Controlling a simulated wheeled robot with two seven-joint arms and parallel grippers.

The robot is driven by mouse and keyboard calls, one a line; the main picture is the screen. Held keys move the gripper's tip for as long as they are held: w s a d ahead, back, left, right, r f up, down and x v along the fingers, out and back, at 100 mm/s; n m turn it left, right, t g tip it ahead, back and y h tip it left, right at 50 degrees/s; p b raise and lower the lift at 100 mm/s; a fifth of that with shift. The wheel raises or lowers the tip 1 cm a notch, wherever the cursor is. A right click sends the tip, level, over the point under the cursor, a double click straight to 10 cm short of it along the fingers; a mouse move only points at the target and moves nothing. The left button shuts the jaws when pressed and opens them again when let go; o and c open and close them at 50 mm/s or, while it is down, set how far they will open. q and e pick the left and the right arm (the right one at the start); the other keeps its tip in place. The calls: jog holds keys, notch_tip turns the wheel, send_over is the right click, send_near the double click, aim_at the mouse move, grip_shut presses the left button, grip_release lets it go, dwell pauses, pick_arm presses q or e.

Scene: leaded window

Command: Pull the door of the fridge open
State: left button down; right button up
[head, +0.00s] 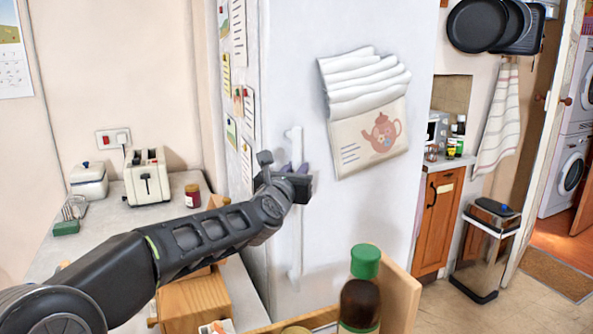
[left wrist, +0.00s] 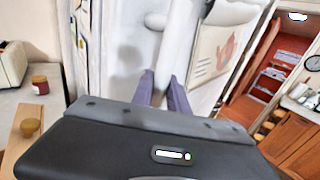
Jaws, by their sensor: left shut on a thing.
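The white fridge door (head: 385,220) fills the middle of the head view and looks closed, with no clear gap at its edge. Its long upright white handle (head: 296,245) runs down the left part of the door. My left gripper (head: 298,170) is at the upper half of this handle, shut on it, and hides part of it. In the left wrist view the two purple fingers (left wrist: 163,92) reach to the handle (left wrist: 176,45). My right gripper is in neither view.
A cloth with a teapot print (head: 368,115) hangs on the door. A green-capped bottle (head: 362,295) stands in front, by a wooden board (head: 402,300). A counter with a toaster (head: 147,176) is at left.

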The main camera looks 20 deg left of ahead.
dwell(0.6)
pick_arm(q)
jog(key=s+d, duration=0.5)
jog(key=d, duration=0.6)
jog(key=shift+d, duration=0.15)
jog(key=c, duration=1.3)
grip_release()
jog(key=shift+s, duration=0.15)
jog(key=s+d+b, duration=0.1)
jog(key=s, duration=0.6)
jog(key=shift+s+b, duration=0.25)
jog(key=shift+b, duration=0.05)
jog(key=shift+c, duration=0.2)
